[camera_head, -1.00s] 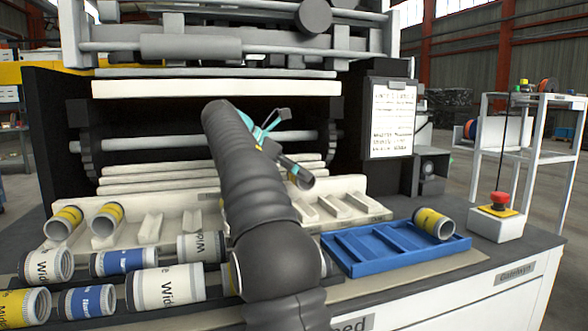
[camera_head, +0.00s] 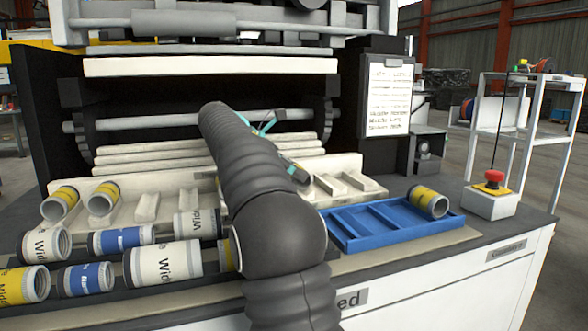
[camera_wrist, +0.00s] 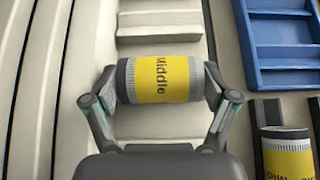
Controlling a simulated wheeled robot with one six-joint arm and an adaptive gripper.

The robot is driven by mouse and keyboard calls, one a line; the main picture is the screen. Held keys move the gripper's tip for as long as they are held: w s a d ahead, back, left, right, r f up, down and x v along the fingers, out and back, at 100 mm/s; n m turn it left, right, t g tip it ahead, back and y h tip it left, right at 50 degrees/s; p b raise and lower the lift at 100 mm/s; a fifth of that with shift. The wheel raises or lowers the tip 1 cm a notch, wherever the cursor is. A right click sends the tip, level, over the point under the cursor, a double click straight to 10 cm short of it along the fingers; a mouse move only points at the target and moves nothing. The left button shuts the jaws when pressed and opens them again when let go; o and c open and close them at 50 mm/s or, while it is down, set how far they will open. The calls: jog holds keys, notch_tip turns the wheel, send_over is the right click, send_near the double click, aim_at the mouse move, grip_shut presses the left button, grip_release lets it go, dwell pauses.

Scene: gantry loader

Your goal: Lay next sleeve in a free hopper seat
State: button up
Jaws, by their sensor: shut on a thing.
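My gripper (camera_wrist: 160,88) is shut on a yellow sleeve (camera_wrist: 160,79) marked "Middle", gripping it from both ends in the wrist view. The sleeve is over the cream hopper (camera_wrist: 158,121); I cannot tell whether it touches a seat. In the head view my arm hides most of the gripper and the held sleeve. The cream hopper (camera_head: 147,208) has two yellow-banded sleeves (camera_head: 62,202) (camera_head: 103,198) in its left seats. A seat right of them shows empty, as do seats at the right end (camera_head: 357,181). Its middle is hidden.
Several white, blue and yellow sleeves (camera_head: 162,263) lie in rows at front left. A blue tray (camera_head: 378,239) at right holds one yellow sleeve (camera_head: 429,202) at its far right end. A red stop button (camera_head: 493,178) stands beyond it. Rollers and bars are behind the hopper.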

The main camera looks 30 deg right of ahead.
jog(key=o, duration=1.3)
jog(key=v, duration=1.2)
